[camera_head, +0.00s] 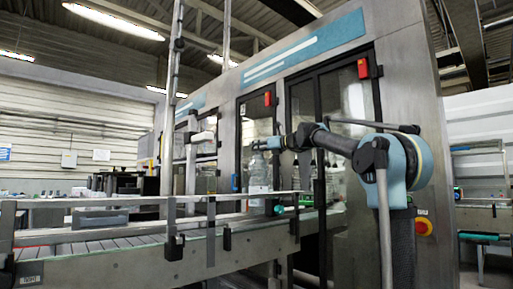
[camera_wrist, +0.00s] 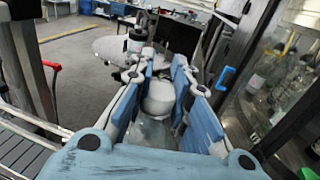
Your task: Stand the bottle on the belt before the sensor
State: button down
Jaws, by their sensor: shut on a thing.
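A clear bottle (camera_head: 260,174) with a pale label looks upright over the far part of the conveyor line in the head view. My gripper (camera_head: 268,145) is at its upper end, reaching in from the right. In the wrist view my gripper (camera_wrist: 158,92) has its blue-padded fingers either side of the bottle's white top (camera_wrist: 158,101), shut on it. The belt (camera_head: 95,249) runs along the front of the machine. The guide rail crosses the bottle's lower part, so I cannot tell whether its base touches the belt. I cannot pick out the sensor for certain.
Metal guide rails (camera_head: 110,231) and upright posts line the conveyor. A white bracketed device (camera_head: 203,137) stands left of the bottle. The glass-doored machine (camera_head: 340,110) rises close behind. In the wrist view, open floor (camera_wrist: 85,62) lies beyond the gripper.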

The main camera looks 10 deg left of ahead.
aim_at(256, 153)
jog(key=shift+f, duration=1.7)
jog(key=c, duration=1.3)
grip_release()
jog(key=shift+f, duration=0.1)
jog(key=shift+c, duration=0.2)
jog(key=v, duration=1.2)
